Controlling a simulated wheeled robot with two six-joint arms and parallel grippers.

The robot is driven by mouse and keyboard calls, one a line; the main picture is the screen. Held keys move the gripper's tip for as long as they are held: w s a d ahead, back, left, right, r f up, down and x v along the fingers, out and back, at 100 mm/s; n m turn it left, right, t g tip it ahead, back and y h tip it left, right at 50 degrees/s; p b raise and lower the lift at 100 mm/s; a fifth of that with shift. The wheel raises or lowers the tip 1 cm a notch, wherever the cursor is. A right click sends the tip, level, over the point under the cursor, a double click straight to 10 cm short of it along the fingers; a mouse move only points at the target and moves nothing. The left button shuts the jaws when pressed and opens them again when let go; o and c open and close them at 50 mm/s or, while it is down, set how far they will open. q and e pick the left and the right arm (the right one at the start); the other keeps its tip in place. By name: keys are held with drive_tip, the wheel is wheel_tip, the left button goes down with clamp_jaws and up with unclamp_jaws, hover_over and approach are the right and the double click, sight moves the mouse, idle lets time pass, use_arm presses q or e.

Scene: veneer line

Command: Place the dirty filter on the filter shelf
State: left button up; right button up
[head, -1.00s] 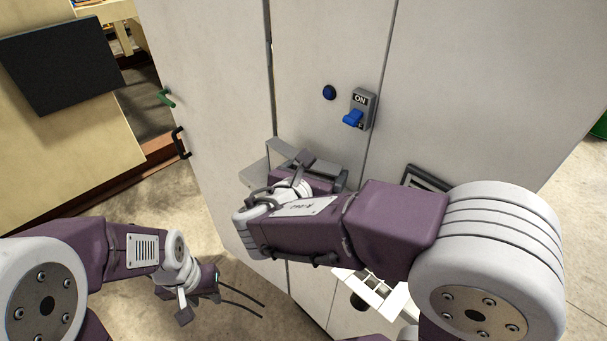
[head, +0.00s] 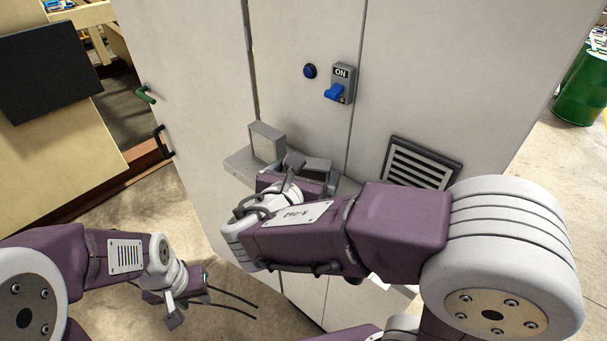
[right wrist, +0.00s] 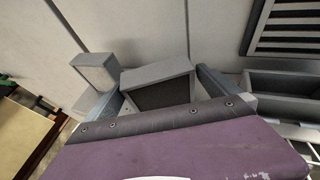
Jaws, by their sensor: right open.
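The dirty filter (right wrist: 160,84), a grey-framed block with a dark face, shows in the right wrist view between the fingers of my right gripper (right wrist: 160,92). The fingers are open, one on each side of it. In the head view my right gripper (head: 310,174) is at the filter shelf (head: 238,166) and hides most of the filter. A second block with a pale face (right wrist: 98,70) stands on the shelf to the left, also in the head view (head: 267,142). Whether the dirty filter rests fully on the shelf is hidden. My left gripper (head: 188,308) hangs low at the left, away from the shelf; its opening is unclear.
The cabinet front (head: 205,90) carries a blue switch (head: 337,92), a blue button (head: 310,71) and a slatted grille (head: 420,165). A grey open tray (right wrist: 283,84) is right of the gripper. A green drum (head: 582,88) stands far right. Floor at left is clear.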

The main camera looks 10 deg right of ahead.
use_arm(q)
drive_tip(key=shift+w+f+b, duration=0.25)
drive_tip(key=shift+f+b, duration=0.3)
drive_tip(key=shift+f, duration=0.05)
drive_tip(key=shift+w+f+b, duration=0.25)
drive_tip(key=shift+f+b, duration=0.25)
drive_tip(key=shift+f, duration=0.1)
use_arm(e)
drive_tip(key=v, duration=1.1)
drive_tip(key=shift+w+a, duration=0.2)
drive_tip(key=shift+a, duration=0.05)
use_arm(q)
drive_tip(key=shift+s, duration=0.1)
use_arm(e)
drive_tip(key=shift+s, duration=0.15)
